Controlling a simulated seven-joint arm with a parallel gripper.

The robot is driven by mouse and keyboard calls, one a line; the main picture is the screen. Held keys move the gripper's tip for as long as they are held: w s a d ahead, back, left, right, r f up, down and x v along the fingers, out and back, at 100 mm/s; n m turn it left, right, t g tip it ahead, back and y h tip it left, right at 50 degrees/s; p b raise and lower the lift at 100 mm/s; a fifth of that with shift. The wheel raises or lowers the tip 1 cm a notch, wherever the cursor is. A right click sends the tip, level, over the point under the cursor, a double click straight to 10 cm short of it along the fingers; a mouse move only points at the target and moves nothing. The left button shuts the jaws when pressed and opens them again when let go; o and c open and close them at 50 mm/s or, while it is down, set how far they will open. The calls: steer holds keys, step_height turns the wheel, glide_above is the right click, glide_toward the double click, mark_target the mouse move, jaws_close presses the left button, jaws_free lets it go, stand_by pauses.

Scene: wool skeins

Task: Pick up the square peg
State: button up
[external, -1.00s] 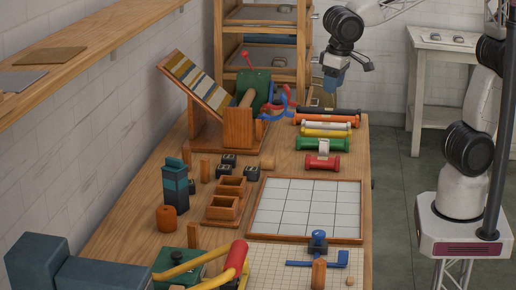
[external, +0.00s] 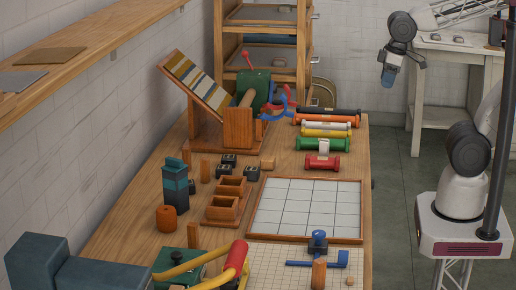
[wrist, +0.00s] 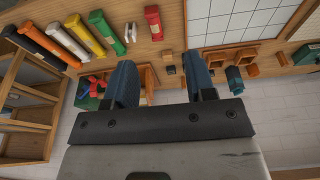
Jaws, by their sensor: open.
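I cannot tell for certain which piece is the square peg. Small plain wooden pieces stand on the workbench in the external view: a low block (external: 267,163) right of the dark cubes, an upright post (external: 205,170) left of them, and another post (external: 193,236) nearer the front. A small wooden block (wrist: 170,70) also shows between my fingers in the wrist view, well beyond them. My gripper (external: 388,78) hangs high, right of the bench's far end, apart from everything. In the wrist view my gripper (wrist: 161,75) has its blue fingers spread, with nothing between them.
Coloured skein spools (external: 323,144) lie at the bench's far right. A framed white grid board (external: 308,207) lies in the middle, beside wooden trays (external: 222,206). A winder with a striped slanted board (external: 196,82) and a teal tower (external: 175,187) stand left. A shelf rack (external: 262,48) stands behind.

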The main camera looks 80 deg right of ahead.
steer(key=shift+o, duration=0.5)
steer(key=n+g+y, duration=0.1)
steer(key=n+y, duration=0.2)
steer(key=n, duration=0.9)
glide_above(205, 159)
steer(key=s+d, duration=0.4)
steer(key=s, duration=0.8)
step_height(205, 159, down, 10)
steer(key=w+f+n, duration=0.1)
steer(key=w+f, duration=0.2)
steer(key=w, duration=0.1)
steer(key=w+a+f+n+y, duration=0.1)
steer(key=w+f, duration=0.2)
steer(key=f, duration=0.1)
steer(key=w+f+n, duration=0.1)
steer(key=w+f, duration=0.3)
steer(key=shift+w+a+n+g, duration=0.3)
steer(key=shift+w+a, duration=0.05)
steer(key=shift+w+f, duration=0.1)
steer(key=shift+f, duration=0.05)
